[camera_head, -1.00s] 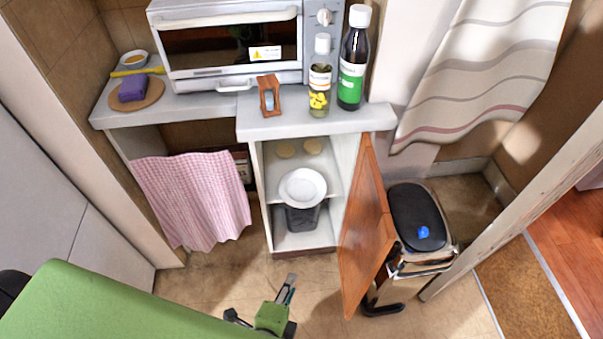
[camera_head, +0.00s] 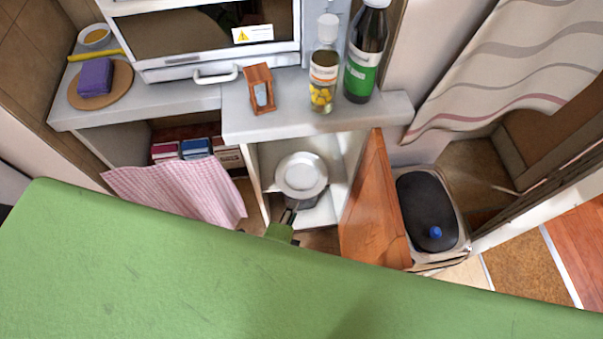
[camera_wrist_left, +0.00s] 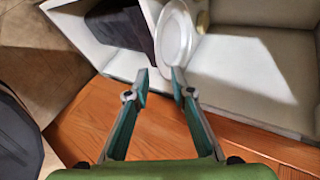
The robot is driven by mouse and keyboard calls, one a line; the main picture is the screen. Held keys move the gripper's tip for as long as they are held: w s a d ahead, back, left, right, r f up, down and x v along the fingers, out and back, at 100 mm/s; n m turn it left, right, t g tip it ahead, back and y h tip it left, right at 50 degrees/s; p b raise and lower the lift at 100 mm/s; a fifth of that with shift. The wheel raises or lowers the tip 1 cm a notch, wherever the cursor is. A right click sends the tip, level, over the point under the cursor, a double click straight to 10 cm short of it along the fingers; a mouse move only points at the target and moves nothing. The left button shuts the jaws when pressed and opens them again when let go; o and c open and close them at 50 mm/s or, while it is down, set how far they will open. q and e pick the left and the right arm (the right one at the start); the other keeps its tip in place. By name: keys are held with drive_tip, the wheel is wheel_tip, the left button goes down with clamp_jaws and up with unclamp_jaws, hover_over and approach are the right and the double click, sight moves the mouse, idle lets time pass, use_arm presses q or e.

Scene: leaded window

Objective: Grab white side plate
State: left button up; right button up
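The white side plate (camera_head: 301,174) is inside the open cabinet, on the shelf side facing me, above a dark bin-like object. My left gripper (camera_head: 288,216) is at the cabinet opening, just below the plate. In the left wrist view its two fingers (camera_wrist_left: 159,76) are apart with nothing clearly between them; the right fingertip overlaps the plate's lower edge, and contact cannot be told. My right gripper is not in view.
The open wooden cabinet door (camera_head: 372,210) stands right of the opening, beside a black-lidded bin (camera_head: 425,205). A pink checked cloth (camera_head: 180,188) hangs on the left.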

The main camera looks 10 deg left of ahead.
use_arm(q)
drive_tip(key=x, duration=0.8)
drive_tip(key=shift+a, duration=0.4)
drive_tip(key=shift+c, duration=0.5)
clamp_jaws()
